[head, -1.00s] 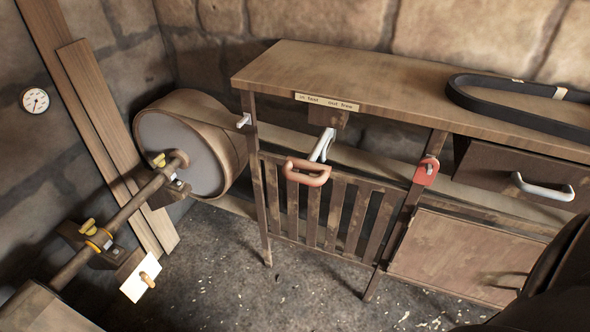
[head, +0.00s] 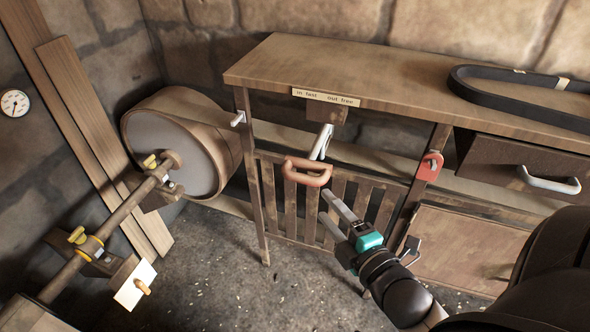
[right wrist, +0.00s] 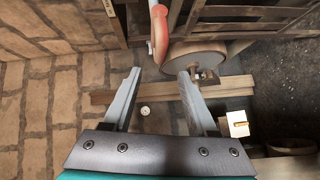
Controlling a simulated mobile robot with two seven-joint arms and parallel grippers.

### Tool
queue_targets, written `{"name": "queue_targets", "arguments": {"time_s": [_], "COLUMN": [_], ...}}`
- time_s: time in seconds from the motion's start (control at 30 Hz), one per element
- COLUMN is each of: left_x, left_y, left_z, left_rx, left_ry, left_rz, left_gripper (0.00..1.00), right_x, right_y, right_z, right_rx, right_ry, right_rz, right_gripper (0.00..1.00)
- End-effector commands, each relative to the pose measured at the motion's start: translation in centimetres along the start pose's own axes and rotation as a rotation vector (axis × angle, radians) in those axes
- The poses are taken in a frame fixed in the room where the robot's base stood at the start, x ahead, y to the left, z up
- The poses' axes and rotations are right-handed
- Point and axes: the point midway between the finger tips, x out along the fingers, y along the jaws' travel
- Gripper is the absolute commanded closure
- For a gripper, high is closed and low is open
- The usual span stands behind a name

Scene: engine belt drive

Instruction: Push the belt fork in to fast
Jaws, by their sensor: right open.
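The belt fork has a reddish-brown loop handle (head: 308,171) on a pale metal bar (head: 322,142) that comes out from under the bench top. A label (head: 326,97) reading "in fast" and "out free" is on the bench edge above it. My right gripper (head: 325,205) is open and empty, just below and right of the handle, with its fingers pointing up and left. In the right wrist view the handle (right wrist: 159,32) stands beyond the fingertips, between and above them, apart from both. My left gripper is not in view.
A slatted guard (head: 300,205) stands below the handle. A red lock-like piece (head: 429,166) is on the post to the right. A drawer with a pale handle (head: 548,181) sticks out at right. A black belt (head: 520,98) lies on the bench top. A large drum (head: 180,145) is at left.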

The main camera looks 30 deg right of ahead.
Motion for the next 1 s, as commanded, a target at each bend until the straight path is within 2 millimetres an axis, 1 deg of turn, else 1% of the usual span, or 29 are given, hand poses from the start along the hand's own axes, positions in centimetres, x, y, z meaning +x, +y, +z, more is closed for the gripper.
{"name": "queue_targets", "arguments": {"time_s": [0.17, 0.8, 1.0], "left_x": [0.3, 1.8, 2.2], "left_y": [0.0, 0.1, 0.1], "left_z": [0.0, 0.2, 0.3], "left_rx": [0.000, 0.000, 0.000], "left_ry": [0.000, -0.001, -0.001], "left_rz": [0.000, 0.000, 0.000], "left_gripper": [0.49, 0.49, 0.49], "right_x": [1.9, 11.5, 13.7], "right_y": [0.0, -0.1, -0.2], "right_z": [0.0, 0.0, 0.0], "right_rx": [0.003, 0.005, 0.004], "right_ry": [0.001, 0.000, 0.000], "right_rz": [0.003, 0.001, -0.001], "right_gripper": [0.42, 0.42, 0.42]}}
